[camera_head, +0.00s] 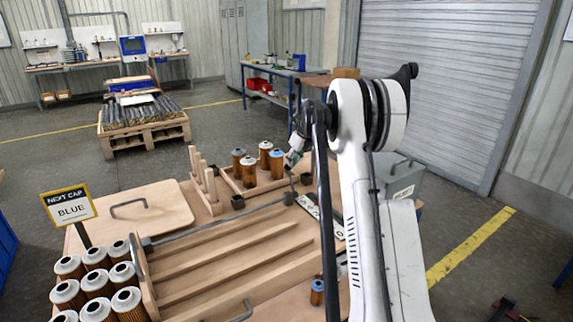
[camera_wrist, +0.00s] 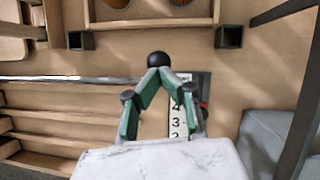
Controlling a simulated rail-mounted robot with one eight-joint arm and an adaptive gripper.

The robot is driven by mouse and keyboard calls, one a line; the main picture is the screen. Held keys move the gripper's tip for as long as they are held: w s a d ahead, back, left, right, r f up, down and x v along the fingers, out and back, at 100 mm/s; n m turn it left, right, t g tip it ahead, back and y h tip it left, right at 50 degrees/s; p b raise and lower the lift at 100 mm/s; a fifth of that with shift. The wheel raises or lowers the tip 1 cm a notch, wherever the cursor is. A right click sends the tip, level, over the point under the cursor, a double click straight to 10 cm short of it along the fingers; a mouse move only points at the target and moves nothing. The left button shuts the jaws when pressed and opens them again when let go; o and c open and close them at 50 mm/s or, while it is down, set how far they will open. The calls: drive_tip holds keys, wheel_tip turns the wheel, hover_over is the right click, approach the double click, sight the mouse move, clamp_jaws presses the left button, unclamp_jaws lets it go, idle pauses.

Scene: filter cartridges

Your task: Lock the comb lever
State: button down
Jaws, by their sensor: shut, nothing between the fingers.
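My gripper (camera_wrist: 158,72) is shut, its two green-padded fingers meeting at the tips with nothing between them. A round black knob (camera_wrist: 158,60) shows right at the fingertips; I cannot tell whether they touch it, and its stem is hidden. A grey metal rod (camera_wrist: 60,77) runs in from the left toward the fingers. In the head view this rod (camera_head: 215,221) crosses the far side of the slotted wooden rack (camera_head: 225,262). My gripper (camera_head: 293,156) is above the rod's right end there, partly hidden by my arm.
A number strip (camera_wrist: 177,123) lies under the fingers. Beyond the rod, a tray holds several capped cartridges (camera_head: 277,163). Bare-topped cartridges (camera_head: 97,257) stand at front left by a "NEXT CAP BLUE" sign (camera_head: 70,205). A blue-capped cartridge (camera_head: 317,290) is at front right. A grey bin (camera_head: 400,175) stands right.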

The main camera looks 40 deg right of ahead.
drive_tip(key=shift+w, duration=0.4)
drive_tip(key=shift+f, duration=0.1)
drive_tip(key=shift+s, duration=0.1)
drive_tip(key=p+v, duration=0.1)
drive_tip(key=v, duration=1.2)
drive_tip(key=shift+d+p, duration=0.2)
drive_tip(key=shift+p, duration=0.15)
drive_tip(key=shift+a, duration=0.1)
